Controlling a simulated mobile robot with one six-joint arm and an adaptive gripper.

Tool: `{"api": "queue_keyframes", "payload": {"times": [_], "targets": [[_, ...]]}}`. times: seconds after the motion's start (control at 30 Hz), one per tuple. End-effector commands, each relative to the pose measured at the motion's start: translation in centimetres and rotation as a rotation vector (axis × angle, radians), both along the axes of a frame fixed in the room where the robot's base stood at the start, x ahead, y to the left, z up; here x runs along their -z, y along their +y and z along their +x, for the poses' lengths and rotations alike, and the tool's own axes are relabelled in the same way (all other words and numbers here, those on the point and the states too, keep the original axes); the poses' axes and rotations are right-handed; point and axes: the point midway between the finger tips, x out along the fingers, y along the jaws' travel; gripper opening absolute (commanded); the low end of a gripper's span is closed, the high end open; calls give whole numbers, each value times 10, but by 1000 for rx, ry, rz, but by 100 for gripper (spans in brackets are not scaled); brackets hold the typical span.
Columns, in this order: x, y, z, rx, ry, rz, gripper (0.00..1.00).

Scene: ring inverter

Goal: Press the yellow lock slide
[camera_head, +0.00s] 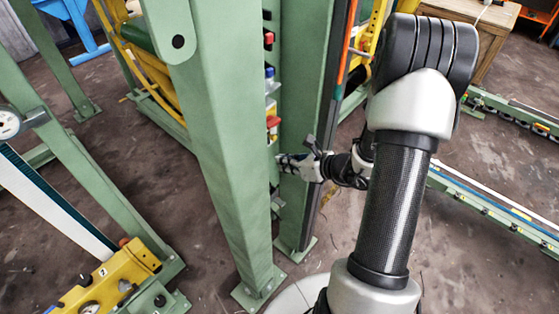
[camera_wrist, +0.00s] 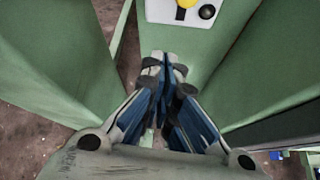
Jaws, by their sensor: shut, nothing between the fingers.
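In the wrist view, a yellow part (camera_wrist: 187,4) sits at the top edge on a white plate, beside a round black knob (camera_wrist: 207,12). It is cut off by the frame, so I cannot tell its full shape or whether it is the lock slide. My gripper (camera_wrist: 164,62) is shut and empty, with its fingertips just below the white plate (camera_wrist: 160,12) in the picture. I cannot tell whether they touch anything. In the head view my gripper (camera_head: 284,160) reaches between green posts, its tips partly hidden by the front post. The yellow part is not clearly seen there.
A wide green post (camera_head: 225,150) stands left of my gripper, and another green post (camera_head: 305,110) stands behind it. Red and blue fittings (camera_head: 270,75) line the gap. A yellow unit (camera_head: 105,280) lies at lower left. A wooden crate (camera_head: 490,40) stands at upper right.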

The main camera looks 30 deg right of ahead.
Motion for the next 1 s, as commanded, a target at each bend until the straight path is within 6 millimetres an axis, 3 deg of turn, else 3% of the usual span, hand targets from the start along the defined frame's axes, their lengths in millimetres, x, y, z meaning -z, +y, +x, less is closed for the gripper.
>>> {"api": "queue_keyframes", "payload": {"times": [0.03,0.1,0.4,1.0], "targets": [[-19,-8,-10,9,-8,-4,0],[-28,-14,-23,9,-9,-4,0],[-49,-29,-60,4,-7,-4,0],[-51,-30,-65,2,-6,-4,0]]}}
